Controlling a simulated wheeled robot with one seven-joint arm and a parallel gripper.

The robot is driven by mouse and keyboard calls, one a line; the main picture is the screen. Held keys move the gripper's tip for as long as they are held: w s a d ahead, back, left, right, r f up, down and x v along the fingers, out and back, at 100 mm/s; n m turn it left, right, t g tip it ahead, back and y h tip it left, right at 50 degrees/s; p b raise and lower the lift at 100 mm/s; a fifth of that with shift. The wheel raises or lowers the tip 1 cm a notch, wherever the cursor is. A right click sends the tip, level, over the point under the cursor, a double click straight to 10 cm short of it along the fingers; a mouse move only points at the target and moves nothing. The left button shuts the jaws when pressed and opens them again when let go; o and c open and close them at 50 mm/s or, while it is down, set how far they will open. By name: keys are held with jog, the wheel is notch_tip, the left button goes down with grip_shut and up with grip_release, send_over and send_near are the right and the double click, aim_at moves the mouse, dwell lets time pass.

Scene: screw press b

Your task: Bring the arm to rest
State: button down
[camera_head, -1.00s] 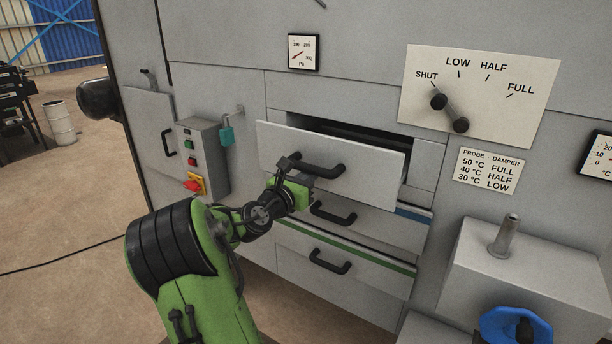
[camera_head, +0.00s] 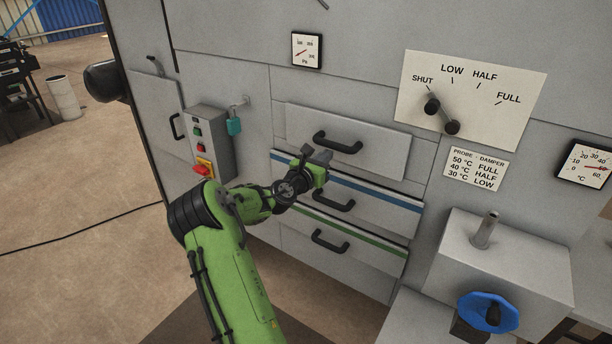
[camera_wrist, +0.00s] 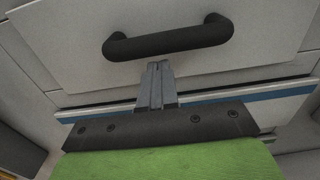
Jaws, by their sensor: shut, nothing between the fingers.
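My gripper (camera_head: 318,157) is at the end of my green arm, in front of the drawers of the grey machine. In the wrist view its fingers (camera_wrist: 156,75) are shut together and empty. They point toward the black handle (camera_wrist: 168,42) of the top drawer, just below it in the picture. I cannot tell how large the gap to the handle is. The top drawer (camera_head: 375,152) looks pushed in. The blue-striped drawer (camera_head: 385,197) sits below it, its handle partly behind my gripper. The green-striped drawer (camera_head: 365,247) is lowest.
A control box (camera_head: 212,145) with buttons and a teal padlock (camera_head: 234,126) are left of the drawers. A damper lever (camera_head: 442,115), a grey block (camera_head: 515,245) and a blue handwheel (camera_head: 487,312) are at right. Open floor (camera_head: 90,220) lies at left.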

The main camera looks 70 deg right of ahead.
jog(key=w+a, duration=0.1)
jog(key=a, duration=0.9)
jog(key=shift+w+r, duration=0.2)
jog(key=shift+w, duration=0.05)
